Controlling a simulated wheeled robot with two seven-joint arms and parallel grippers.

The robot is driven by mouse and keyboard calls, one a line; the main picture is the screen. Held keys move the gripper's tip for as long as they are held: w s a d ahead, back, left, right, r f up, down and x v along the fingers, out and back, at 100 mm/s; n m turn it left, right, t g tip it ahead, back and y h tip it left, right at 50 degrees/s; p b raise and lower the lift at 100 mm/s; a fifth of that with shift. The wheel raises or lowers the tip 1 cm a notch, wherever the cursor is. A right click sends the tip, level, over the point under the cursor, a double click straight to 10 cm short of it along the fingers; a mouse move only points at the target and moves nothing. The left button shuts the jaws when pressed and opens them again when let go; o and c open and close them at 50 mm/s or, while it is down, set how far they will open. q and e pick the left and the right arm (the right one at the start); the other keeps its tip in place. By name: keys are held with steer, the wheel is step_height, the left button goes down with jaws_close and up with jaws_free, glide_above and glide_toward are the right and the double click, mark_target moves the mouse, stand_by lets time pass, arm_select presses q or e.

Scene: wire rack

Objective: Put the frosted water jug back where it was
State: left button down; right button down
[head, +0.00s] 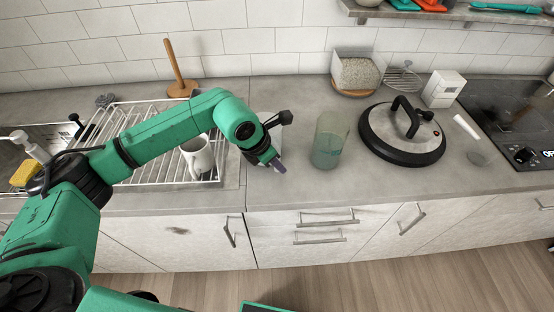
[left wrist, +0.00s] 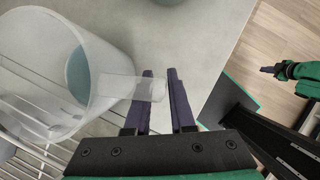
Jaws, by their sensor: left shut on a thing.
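The frosted water jug (left wrist: 60,70) is a translucent vessel with a handle, large at the left of the left wrist view. My left gripper (left wrist: 160,88) is shut on its handle, which sits between the purple fingers. In the head view my left gripper (head: 277,163) is over the counter just right of the wire rack (head: 140,178). The jug (head: 276,136) is mostly hidden there behind my wrist. My right gripper (left wrist: 268,70) is small and far off at the right of the left wrist view; its jaws are too small to read.
A greenish tumbler (head: 330,140) stands close right of my left gripper. Beyond it are a lidded pan (head: 402,150), a white box (head: 443,88) and the cooktop (head: 515,115). A white mug (head: 197,157) is in the rack; a wooden paper-towel holder (head: 178,70) stands behind.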

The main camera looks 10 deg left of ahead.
arm_select(q)
steer(key=shift+f+b, duration=0.25)
steer(key=shift+b, duration=0.05)
steer(key=c, duration=0.8)
jaws_free()
steer(key=shift+o, duration=0.2)
steer(key=shift+r+p, duration=0.25)
steer(key=shift+p, duration=0.05)
steer(key=shift+a+r+b, duration=0.15)
steer(key=shift+b, duration=0.2)
steer(key=b+v, duration=0.3)
steer(key=v, duration=0.8)
steer(key=shift+r, duration=0.3)
